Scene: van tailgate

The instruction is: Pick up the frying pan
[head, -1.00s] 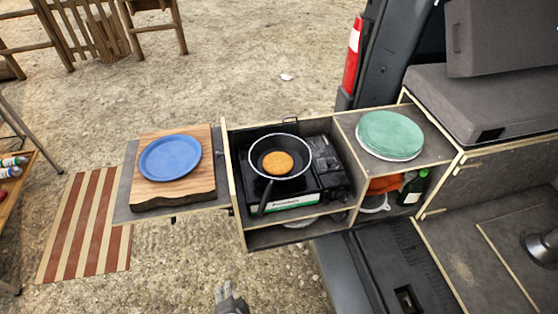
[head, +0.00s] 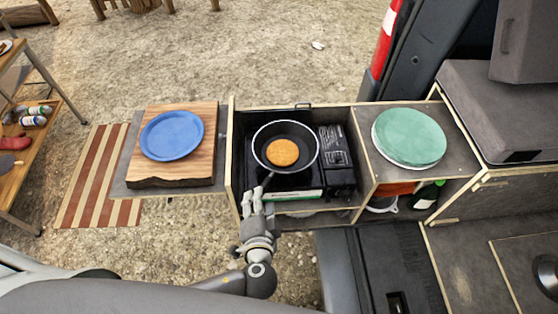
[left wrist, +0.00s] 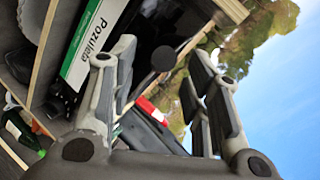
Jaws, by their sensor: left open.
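The black frying pan (head: 261,160) sits on the camping stove (head: 338,165) with a round orange-brown pancake (head: 282,153) in it. Its handle (head: 266,182) points toward me, down and slightly left. My left gripper (head: 256,205) is open at the front of the stove compartment, just below the handle's end. In the left wrist view the fingers of the left gripper (left wrist: 160,72) are spread apart, and the round dark end of the handle (left wrist: 163,58) shows between them, not visibly gripped. My right gripper is not in view.
A wooden board (head: 200,172) with a blue plate (head: 172,135) is left of the stove. Green plates (head: 408,137) are on the right compartment's top. A thin wooden side panel (head: 229,150) borders the stove on the left. A side table with bottles (head: 33,121) stands far left.

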